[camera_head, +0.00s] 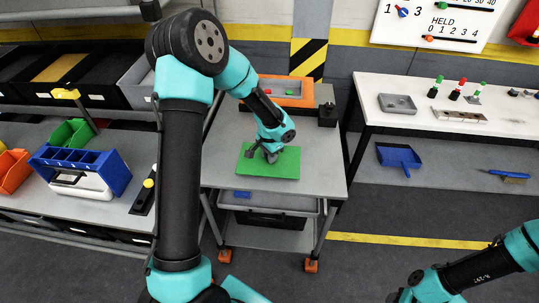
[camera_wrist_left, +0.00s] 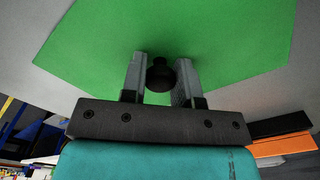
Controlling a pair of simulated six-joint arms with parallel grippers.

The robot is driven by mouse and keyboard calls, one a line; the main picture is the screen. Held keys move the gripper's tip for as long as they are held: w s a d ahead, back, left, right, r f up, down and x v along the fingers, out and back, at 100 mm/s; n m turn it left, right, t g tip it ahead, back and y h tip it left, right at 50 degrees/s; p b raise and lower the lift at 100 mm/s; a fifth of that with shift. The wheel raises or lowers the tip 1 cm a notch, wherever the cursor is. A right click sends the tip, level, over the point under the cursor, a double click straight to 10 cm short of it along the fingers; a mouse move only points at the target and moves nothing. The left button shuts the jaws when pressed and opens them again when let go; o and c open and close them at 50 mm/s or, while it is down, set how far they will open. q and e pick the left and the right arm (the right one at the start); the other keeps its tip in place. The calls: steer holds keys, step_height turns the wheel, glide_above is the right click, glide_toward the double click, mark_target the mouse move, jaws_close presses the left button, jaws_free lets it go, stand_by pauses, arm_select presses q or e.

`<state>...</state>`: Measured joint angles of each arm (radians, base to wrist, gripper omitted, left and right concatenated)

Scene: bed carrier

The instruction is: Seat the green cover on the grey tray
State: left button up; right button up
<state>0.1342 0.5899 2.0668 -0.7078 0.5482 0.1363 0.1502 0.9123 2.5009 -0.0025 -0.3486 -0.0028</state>
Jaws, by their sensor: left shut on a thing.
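The green cover (camera_head: 262,173) is a flat sheet at the top of the wheeled cart, low over its grey surface. It also fills much of the left wrist view (camera_wrist_left: 230,40). My left gripper (camera_head: 270,154) is over its middle, with its fingers on both sides of the cover's dark knob (camera_wrist_left: 160,74), shut on it. A small grey tray (camera_head: 397,104) lies on the white table at right. I cannot tell whether another tray is hidden under the cover, or whether the cover touches the cart.
An orange-framed bin (camera_head: 296,101) stands behind the cover on the cart (camera_head: 325,175), with a dark block (camera_head: 327,115) beside it. Shelves with a blue rack (camera_head: 110,160) are at left. Bare cart surface shows right of the cover.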

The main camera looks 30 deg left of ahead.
arm_select(q)
steer(key=shift+f, duration=0.1)
steer(key=o, duration=1)
steer(key=shift+c, duration=0.2)
step_height(320, 180, up, 17)
steer(key=shift+w, duration=0.2)
stand_by(0.4)
